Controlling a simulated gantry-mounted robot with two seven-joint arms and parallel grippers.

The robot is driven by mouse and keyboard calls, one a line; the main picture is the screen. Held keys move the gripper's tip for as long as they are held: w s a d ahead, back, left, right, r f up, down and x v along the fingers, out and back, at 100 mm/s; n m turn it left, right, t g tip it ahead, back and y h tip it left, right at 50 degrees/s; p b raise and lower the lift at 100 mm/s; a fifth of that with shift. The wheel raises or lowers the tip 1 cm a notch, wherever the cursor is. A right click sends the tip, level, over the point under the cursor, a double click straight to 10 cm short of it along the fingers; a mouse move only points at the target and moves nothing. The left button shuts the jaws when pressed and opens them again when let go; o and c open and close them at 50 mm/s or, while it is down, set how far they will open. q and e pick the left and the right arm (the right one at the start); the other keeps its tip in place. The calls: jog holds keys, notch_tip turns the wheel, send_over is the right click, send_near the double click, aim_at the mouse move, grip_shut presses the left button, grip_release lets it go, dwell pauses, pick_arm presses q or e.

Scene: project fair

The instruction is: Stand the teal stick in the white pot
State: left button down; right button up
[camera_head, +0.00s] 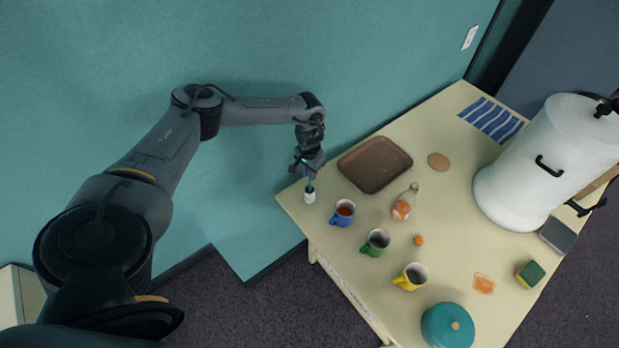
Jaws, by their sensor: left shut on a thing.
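The white pot (309,197) is a small cup near the left corner of the table. The teal stick (310,188) shows as a short dark teal piece just above the pot's mouth. Its lower end appears to be at or inside the pot, but I cannot tell how deep. My left gripper (308,177) points down right above the pot and is shut on the stick, hiding its upper part. My right gripper is not in view.
A blue mug (342,213) stands close to the right of the pot, with a green mug (375,242) and a yellow mug (411,277) beyond. A brown tray (375,164) lies behind. A bottle (404,203) and large white urn (545,165) stand farther right.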

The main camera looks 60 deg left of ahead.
pick_arm(q)
notch_tip(320, 180, down, 3)
jog(key=shift+f, duration=0.3)
jog(key=shift+f, duration=0.1)
jog(key=c, duration=1.1)
grip_release()
